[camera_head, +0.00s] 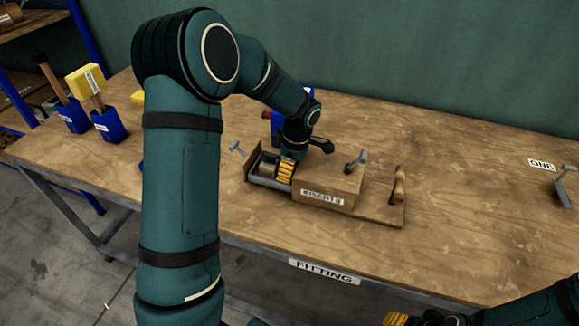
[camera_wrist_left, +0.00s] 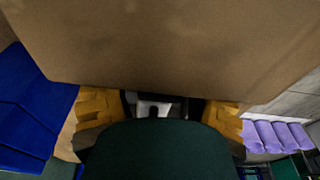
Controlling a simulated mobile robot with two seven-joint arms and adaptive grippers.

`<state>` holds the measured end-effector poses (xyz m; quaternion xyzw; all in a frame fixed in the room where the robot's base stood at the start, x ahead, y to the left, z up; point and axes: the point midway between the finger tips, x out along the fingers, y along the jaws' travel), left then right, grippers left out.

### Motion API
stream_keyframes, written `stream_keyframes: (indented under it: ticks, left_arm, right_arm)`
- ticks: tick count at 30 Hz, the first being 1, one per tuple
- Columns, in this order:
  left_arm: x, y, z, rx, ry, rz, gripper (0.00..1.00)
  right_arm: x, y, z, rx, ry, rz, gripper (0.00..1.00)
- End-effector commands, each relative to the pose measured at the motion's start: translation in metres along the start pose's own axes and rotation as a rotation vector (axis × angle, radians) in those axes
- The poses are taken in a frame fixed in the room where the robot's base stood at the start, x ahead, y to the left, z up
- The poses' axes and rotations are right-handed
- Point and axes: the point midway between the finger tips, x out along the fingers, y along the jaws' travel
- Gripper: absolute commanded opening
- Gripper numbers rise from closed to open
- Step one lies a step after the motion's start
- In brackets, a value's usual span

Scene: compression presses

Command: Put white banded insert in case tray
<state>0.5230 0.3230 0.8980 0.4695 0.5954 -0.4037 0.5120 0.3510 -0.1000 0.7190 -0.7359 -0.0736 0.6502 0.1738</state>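My left gripper (camera_head: 285,171) reaches down at the right end of a grey open tray (camera_head: 268,183) on the wooden table. The tray sits against the left side of a wooden box with a lettered label (camera_head: 322,198). In the left wrist view, the yellow fingers of my left gripper (camera_wrist_left: 160,112) stand wide apart. A small pale piece with a dark notch (camera_wrist_left: 153,108) shows between them, with dark gaps at its sides. I cannot tell if it is the white banded insert.
A wooden-handled lever (camera_head: 398,186) stands at the right of the box, and grey T-handles (camera_head: 356,160) stand nearby. Blue holders with a yellow-headed mallet (camera_head: 88,80) are at the left. A brown panel (camera_wrist_left: 180,45) fills the upper wrist view. The right table area is mostly clear.

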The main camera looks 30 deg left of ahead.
Motion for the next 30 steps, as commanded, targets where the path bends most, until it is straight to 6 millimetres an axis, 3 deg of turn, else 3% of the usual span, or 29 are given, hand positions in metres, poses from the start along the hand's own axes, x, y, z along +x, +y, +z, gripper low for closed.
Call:
stream_keyframes:
  ticks: [11, 24, 30]
  left_arm:
    - [-0.009, 0.001, -0.001, 0.0, 0.0, 0.002, 0.61]
    - [-0.093, 0.001, -0.001, -0.001, 0.0, 0.003, 0.61]
    - [-0.117, 0.0, -0.001, -0.001, -0.001, 0.002, 0.61]
  right_arm:
    - [-0.005, -0.002, 0.0, 0.0, -0.002, 0.0, 0.54]
    - [-0.021, -0.008, 0.002, 0.002, -0.01, -0.001, 0.54]
    - [-0.025, -0.009, 0.003, 0.002, -0.012, -0.001, 0.54]
